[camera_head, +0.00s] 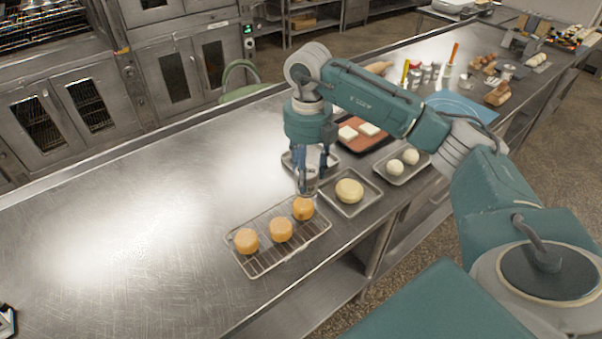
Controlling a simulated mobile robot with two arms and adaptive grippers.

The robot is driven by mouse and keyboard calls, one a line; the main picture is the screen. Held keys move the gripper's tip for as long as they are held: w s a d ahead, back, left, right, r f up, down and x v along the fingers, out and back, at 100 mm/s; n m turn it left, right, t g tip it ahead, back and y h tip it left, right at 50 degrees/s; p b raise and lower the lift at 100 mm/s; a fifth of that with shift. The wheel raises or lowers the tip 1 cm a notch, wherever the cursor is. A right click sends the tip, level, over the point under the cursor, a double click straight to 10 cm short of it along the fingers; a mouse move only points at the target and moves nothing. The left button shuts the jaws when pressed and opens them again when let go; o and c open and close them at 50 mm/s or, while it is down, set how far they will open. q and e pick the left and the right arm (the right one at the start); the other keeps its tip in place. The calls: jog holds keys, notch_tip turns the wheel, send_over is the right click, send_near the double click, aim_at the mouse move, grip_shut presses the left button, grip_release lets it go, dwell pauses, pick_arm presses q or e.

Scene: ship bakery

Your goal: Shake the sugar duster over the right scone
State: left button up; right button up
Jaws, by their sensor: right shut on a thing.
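Three golden scones sit in a row on a wire cooling rack (262,268): the left scone (246,241), the middle scone (280,230) and the right scone (303,210). My right gripper (309,172) points down and is shut on the sugar duster (307,183), a small grey metal shaker partly hidden by the fingers. The duster looks upright and appears just above the right scone, overlapping its top edge in this view; the exact gap cannot be told. A small dark and grey piece at the lower left edge may be my left gripper; its fingers cannot be made out.
A tray with a round of dough (349,191) stands right of the rack. Behind are a tray with two dough balls (395,167) and a reddish board (362,143) with white blocks. Shakers and a blue mat (465,104) lie farther back. The steel counter is clear at left.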

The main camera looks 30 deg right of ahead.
jog(key=shift+s+d, duration=0.1)
jog(key=shift+a, duration=0.3)
jog(key=shift+w+a, duration=0.4)
jog(key=shift+a, duration=0.35)
jog(key=shift+d, duration=0.15)
jog(key=shift+s+d, duration=0.35)
jog(key=shift+d, duration=0.6)
jog(key=shift+w+a, duration=0.2)
jog(key=shift+a, duration=0.55)
jog(key=shift+w+a, duration=0.15)
jog(key=shift+a, duration=0.15)
jog(key=shift+d, duration=0.45)
jog(key=shift+s+d, duration=0.3)
jog(key=shift+d, duration=0.15)
jog(key=shift+s+d, duration=0.2)
jog(key=shift+d, duration=0.1)
jog(key=shift+w+a+r, duration=0.2)
jog(key=shift+a+r, duration=0.1)
jog(key=shift+r, duration=0.05)
jog(key=shift+r+p, duration=0.6)
jog(key=shift+w+a+r+p, duration=0.1)
jog(key=shift+a+r+p, duration=0.1)
jog(key=shift+r+p, duration=0.15)
jog(key=shift+a+r+p, duration=0.2)
jog(key=shift+r, duration=0.25)
